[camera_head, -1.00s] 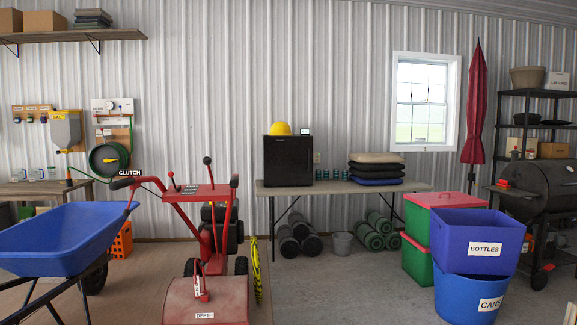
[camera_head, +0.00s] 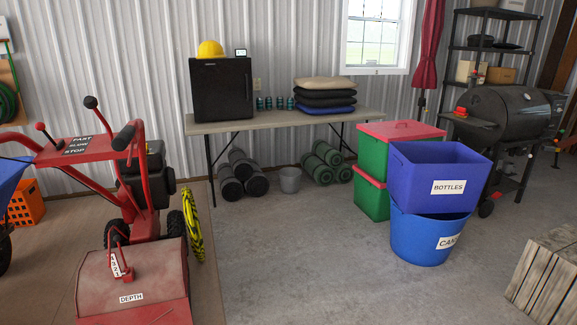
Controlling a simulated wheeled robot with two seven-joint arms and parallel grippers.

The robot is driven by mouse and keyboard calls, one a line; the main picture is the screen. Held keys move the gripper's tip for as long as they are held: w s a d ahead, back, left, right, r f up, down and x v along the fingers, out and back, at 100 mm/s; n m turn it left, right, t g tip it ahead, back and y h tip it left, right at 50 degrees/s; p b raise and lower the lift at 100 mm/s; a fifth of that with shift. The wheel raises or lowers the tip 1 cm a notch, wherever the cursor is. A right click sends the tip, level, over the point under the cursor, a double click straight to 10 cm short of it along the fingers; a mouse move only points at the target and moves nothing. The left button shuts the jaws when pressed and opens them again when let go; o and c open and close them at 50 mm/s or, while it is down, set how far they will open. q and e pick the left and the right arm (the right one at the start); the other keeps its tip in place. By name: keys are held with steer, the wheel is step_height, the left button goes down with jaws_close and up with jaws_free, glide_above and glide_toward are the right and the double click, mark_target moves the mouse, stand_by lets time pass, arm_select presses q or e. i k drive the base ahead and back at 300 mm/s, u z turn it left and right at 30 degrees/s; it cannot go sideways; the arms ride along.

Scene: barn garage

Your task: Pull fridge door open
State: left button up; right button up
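A small black fridge (camera_head: 221,90) stands on the left end of a long folding table (camera_head: 285,122) against the corrugated wall. Its dark front door looks shut. A yellow hard hat (camera_head: 210,49) and a small display (camera_head: 240,53) rest on top of it. Neither of my grippers shows in the head view.
A red tiller (camera_head: 135,270) stands at the front left, between me and the fridge's left side. Blue bins (camera_head: 436,205) and green-and-red crates (camera_head: 371,190) stand right of the table. A wooden crate (camera_head: 548,275) is at lower right. The middle floor is clear.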

mark_target(222, 88)
steer(key=z, duration=0.3)
steer(key=i, duration=3.1)
steer(key=u, duration=0.65)
steer(key=i, duration=2.65)
steer(key=u, duration=1.05)
